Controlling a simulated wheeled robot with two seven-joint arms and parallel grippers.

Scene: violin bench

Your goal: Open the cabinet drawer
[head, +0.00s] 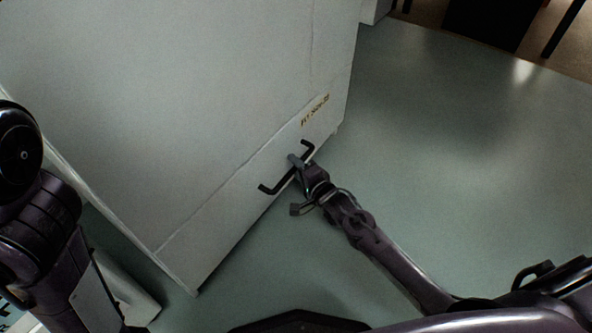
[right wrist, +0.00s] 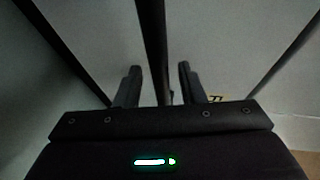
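The white cabinet (head: 200,90) fills the upper left of the head view. Its lower drawer (head: 215,225) looks flush with the cabinet front. The drawer's black bar handle (head: 272,187) runs slantwise, with a bent end at each side. My right gripper (head: 298,165) is at the handle. In the right wrist view, the dark handle bar (right wrist: 152,40) passes between the two fingers of the right gripper (right wrist: 160,78), which stand apart with a small gap seen on each side. My left arm shows at the left edge of the head view, but its gripper is out of frame.
Open greenish floor (head: 450,150) lies to the right of the cabinet and in front of it. Dark furniture legs (head: 490,20) stand at the top right. A gold label (head: 315,110) is on the cabinet near the handle. A pale object (head: 125,285) lies low at the left.

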